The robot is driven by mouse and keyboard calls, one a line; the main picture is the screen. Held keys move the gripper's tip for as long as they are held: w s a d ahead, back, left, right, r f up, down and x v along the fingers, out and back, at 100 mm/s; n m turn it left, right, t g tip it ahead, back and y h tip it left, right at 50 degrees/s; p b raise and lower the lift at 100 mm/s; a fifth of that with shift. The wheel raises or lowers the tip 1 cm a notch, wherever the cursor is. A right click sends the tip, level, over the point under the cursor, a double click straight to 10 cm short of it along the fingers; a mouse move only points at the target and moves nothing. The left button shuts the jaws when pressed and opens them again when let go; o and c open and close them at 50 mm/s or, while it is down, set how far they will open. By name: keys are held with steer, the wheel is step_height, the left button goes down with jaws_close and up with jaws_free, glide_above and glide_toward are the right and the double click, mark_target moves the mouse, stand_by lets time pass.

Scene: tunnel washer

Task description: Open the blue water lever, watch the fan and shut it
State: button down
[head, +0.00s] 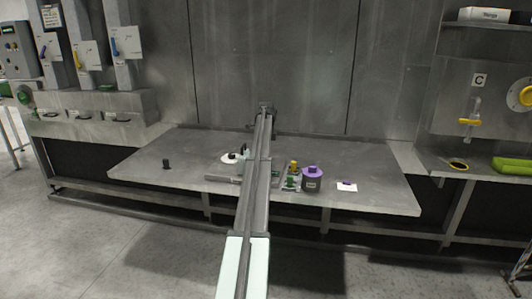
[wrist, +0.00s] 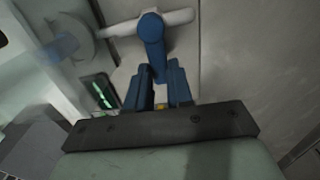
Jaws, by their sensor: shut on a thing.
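In the wrist view, the blue lever (wrist: 152,40) hangs down from a round blue hub on a white horizontal pipe. My gripper (wrist: 160,78) has its two blue fingers around the lower end of the lever, shut on it. The fingers hide the lever's tip. In the head view, a small blue handle (head: 114,47) shows on a pale upright unit at the upper left; I cannot tell if it is the same lever. I cannot make out my gripper in the head view.
A steel table (head: 140,178) holds several small items, including a dark pot with a purple lid (head: 312,178). A yellow-handled valve (head: 468,122) is at right.

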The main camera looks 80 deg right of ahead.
steer(key=shift+d, duration=0.1)
steer(key=n, duration=0.1)
steer(key=d+n, duration=0.1)
steer(key=n, duration=0.1)
steer(key=shift+w+d+n, duration=0.1)
steer(key=shift+d+n, duration=0.05)
steer(key=shift+n, duration=0.15)
steer(key=n, duration=0.1)
steer(key=d+n, duration=0.1)
steer(key=n, duration=0.1)
steer(key=w+n, duration=0.1)
steer(key=shift+d+n, duration=0.3)
steer(key=n, duration=0.2)
steer(key=w+d+n, duration=0.1)
steer(key=n, duration=0.1)
steer(key=shift+w, duration=0.2)
steer(key=shift+w+d+n, duration=0.15)
steer(key=shift+w+n, duration=0.25)
steer(key=shift+n, duration=0.7)
steer(key=shift+w+d+n, duration=0.1)
steer(key=shift+w+n, duration=0.25)
steer(key=shift+n, duration=0.75)
steer(key=c, duration=1)
jaws_free()
